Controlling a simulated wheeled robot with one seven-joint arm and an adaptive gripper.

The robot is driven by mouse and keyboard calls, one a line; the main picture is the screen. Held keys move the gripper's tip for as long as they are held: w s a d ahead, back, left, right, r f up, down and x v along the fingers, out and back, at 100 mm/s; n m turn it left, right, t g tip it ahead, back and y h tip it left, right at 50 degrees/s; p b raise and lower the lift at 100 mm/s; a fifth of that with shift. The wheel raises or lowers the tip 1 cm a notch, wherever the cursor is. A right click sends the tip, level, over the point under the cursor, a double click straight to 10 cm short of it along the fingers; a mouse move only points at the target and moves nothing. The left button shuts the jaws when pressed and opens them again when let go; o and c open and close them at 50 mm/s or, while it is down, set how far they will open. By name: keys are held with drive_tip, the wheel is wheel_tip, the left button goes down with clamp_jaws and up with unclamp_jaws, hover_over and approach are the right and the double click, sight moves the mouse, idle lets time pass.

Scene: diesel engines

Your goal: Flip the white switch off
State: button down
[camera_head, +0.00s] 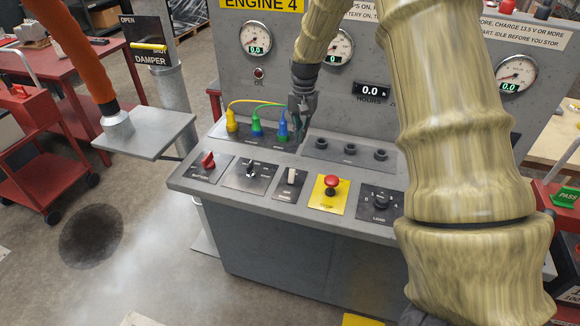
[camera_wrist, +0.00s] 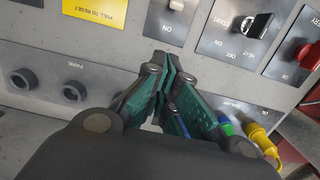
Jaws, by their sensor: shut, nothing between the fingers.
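The white switch (camera_head: 291,176) is a small rocker on a dark plate (camera_head: 285,190) on the sloping panel of the grey console, between the start key and the yellow stop plate. In the wrist view its plate (camera_wrist: 172,24) shows an "ON" label, and the white switch (camera_wrist: 177,5) is cut by the top edge. Which way it is tilted is hard to tell. My gripper (camera_head: 299,127) is above the console, behind the switch and apart from it. In the wrist view my gripper (camera_wrist: 164,68) has its teal fingers together, with nothing between them.
A red mushroom button (camera_head: 332,183), a black start key (camera_head: 251,170) and a red battery knob (camera_head: 208,160) flank the switch. Yellow, green and blue cable plugs (camera_head: 256,126) stand left of my gripper. Several empty sockets (camera_head: 350,150) lie to its right.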

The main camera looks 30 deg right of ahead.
sight(292, 176)
drive_tip(key=shift+f, duration=0.1)
idle(0.3)
drive_tip(key=f+p, duration=0.1)
drive_tip(key=f, duration=0.2)
drive_tip(key=f+p, duration=0.1)
drive_tip(key=f, duration=0.2)
drive_tip(key=f+p, duration=0.1)
drive_tip(key=f, duration=0.2)
drive_tip(key=shift+s+a+p, duration=0.3)
drive_tip(key=shift+a+p, duration=0.05)
drive_tip(key=shift+p, duration=0.05)
drive_tip(key=shift+a+f+p, duration=0.15)
drive_tip(key=shift+p, duration=0.15)
drive_tip(key=shift+s+a+r+p, duration=0.35)
drive_tip(key=shift+s+a+p, duration=0.1)
drive_tip(key=shift+s+a, duration=0.15)
drive_tip(key=shift+s+a+r+p, duration=0.35)
drive_tip(key=shift+s+a+p, duration=0.1)
drive_tip(key=shift+s+a, duration=0.1)
drive_tip(key=shift+a+f, duration=0.1)
drive_tip(key=shift+a, duration=0.1)
